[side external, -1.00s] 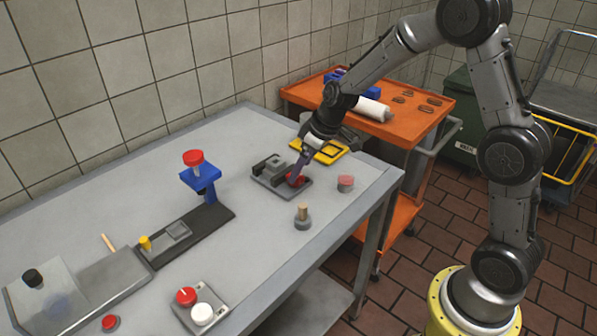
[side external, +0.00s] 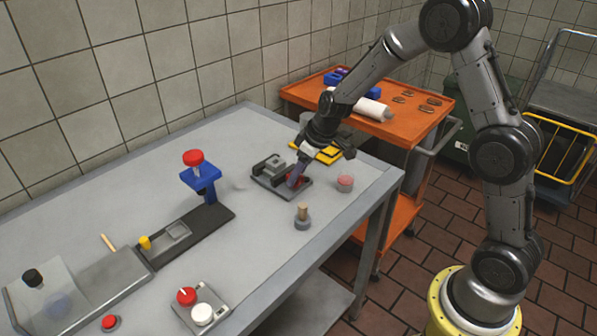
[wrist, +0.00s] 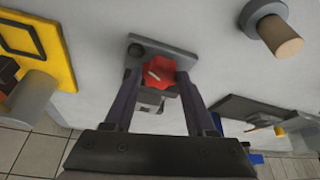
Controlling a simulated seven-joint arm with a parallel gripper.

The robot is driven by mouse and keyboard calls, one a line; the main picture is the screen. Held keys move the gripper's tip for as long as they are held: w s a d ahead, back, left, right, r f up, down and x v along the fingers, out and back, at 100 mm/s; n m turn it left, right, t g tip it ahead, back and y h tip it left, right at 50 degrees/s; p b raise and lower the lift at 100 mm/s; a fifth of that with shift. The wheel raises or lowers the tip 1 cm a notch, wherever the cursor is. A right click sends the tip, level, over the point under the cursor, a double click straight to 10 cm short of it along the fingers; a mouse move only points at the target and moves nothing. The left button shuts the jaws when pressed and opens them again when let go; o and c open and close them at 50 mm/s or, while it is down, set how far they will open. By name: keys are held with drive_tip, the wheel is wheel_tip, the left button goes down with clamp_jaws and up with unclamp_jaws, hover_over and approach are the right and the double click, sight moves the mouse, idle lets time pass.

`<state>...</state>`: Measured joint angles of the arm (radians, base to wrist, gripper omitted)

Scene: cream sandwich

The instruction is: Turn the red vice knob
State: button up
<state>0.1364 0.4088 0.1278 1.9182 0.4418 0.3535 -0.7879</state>
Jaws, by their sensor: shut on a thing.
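The grey vice (side external: 270,174) sits on the table near its far right end. Its red knob (wrist: 158,72) is star-shaped with a pale mark, and shows between my two fingers in the wrist view. My gripper (wrist: 156,80) points down at the vice and is shut on the red knob, one finger at each side. In the side view my gripper (side external: 295,180) covers most of the knob. The vice's jaws are partly hidden behind the knob in the wrist view.
A wooden-handled stamp (side external: 303,215) and a small red-topped jar (side external: 345,183) stand close by. A yellow tray (side external: 328,154) lies behind the vice. A blue press (side external: 201,180) stands to the left. An orange cart (side external: 430,112) stands beyond the table.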

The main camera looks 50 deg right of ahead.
drive_tip(key=shift+c, duration=0.6)
drive_tip(key=shift+m, duration=0.4)
drive_tip(key=shift+a+m+h, duration=0.15)
drive_tip(key=shift+m+h, duration=0.65)
drive_tip(key=shift+m, duration=0.6)
drive_tip(key=shift+a+m+h, duration=0.1)
drive_tip(key=shift+m+h, duration=0.35)
drive_tip(key=shift+m, duration=0.9)
drive_tip(key=shift+a+m+h, duration=0.1)
drive_tip(key=shift+m+h, duration=0.35)
drive_tip(key=shift+m, duration=1.2)
drive_tip(key=o, duration=1.4)
drive_tip(key=shift+c, duration=0.2)
drive_tip(key=shift+r, duration=0.15)
